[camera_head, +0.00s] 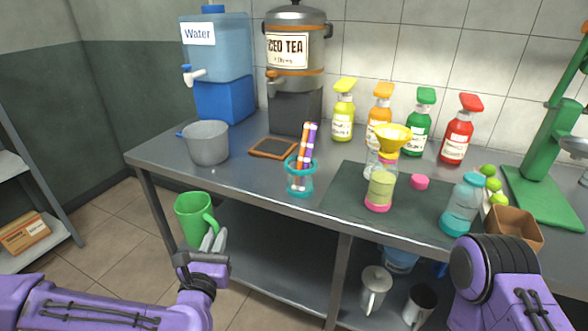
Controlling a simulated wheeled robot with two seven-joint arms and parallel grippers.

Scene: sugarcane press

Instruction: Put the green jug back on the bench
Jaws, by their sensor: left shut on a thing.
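The green jug (194,219) is upright in the head view, in front of the bench's left front edge, and appears lower than the bench top. My left gripper (212,240) is shut on the jug's handle side; the arm comes in from the lower left. The jug hides part of the bench's lower left. The steel bench (240,187) spans the middle and right of the view. My right arm shows at the lower right, but its gripper is not in view.
A grey pot (206,143), a wooden-edged tray (273,148) and a teal-rimmed jar of straws (300,180) stand on the bench. Bottles and a bowl (514,228) crowd its right. Bare top lies between pot and jar. Metal cups (376,284) stand on the lower shelf.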

